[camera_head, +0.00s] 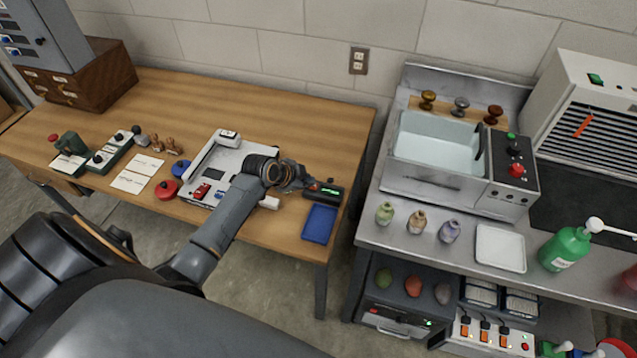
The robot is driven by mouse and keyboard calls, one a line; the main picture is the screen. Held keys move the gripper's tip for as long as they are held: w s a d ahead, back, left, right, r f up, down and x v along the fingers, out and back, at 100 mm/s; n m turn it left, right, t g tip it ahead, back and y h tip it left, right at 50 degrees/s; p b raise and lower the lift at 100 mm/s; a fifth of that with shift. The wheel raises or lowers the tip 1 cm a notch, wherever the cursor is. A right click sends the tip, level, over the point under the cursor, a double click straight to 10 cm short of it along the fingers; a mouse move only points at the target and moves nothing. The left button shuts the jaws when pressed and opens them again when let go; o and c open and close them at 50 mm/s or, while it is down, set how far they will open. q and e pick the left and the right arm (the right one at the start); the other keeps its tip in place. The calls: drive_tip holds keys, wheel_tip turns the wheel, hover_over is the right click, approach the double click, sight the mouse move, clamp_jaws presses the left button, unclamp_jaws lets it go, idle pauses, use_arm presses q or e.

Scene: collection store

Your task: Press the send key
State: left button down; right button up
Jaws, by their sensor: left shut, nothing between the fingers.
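My left arm reaches across the wooden table (240,95) from the lower left. My left gripper (303,184) is shut and empty, low over the right part of the table. Just right of its fingertips is a small black device (326,192) with a green display; I cannot tell whether they touch. A pale grey device (226,160) with a red item on it lies left of the gripper, partly hidden by my arm. No key marked as send can be read at this size. My right gripper is not in view.
A blue tray (320,224) lies at the table's front right. Red and blue round pads (167,189), cards (137,173) and stamps stand at left. A wooden drawer box (82,78) is at back left. A metal bench with a sink (437,141) stands right, across a gap. The table's back is clear.

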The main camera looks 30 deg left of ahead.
use_arm(q)
drive_tip(key=w+a+r+m+t, duration=0.1)
drive_tip(key=w+a+r, duration=0.1)
drive_tip(key=w+r, duration=0.2)
drive_tip(key=shift+w, duration=0.2)
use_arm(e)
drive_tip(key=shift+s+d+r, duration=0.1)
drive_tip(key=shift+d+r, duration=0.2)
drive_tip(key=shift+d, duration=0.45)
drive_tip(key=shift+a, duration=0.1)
use_arm(q)
wheel_tip(320, 180, down, 8)
drive_tip(key=b, duration=0.6)
drive_tip(key=shift+a+r, duration=0.1)
drive_tip(key=shift+f+b, duration=0.45)
drive_tip(key=shift+b, duration=0.15)
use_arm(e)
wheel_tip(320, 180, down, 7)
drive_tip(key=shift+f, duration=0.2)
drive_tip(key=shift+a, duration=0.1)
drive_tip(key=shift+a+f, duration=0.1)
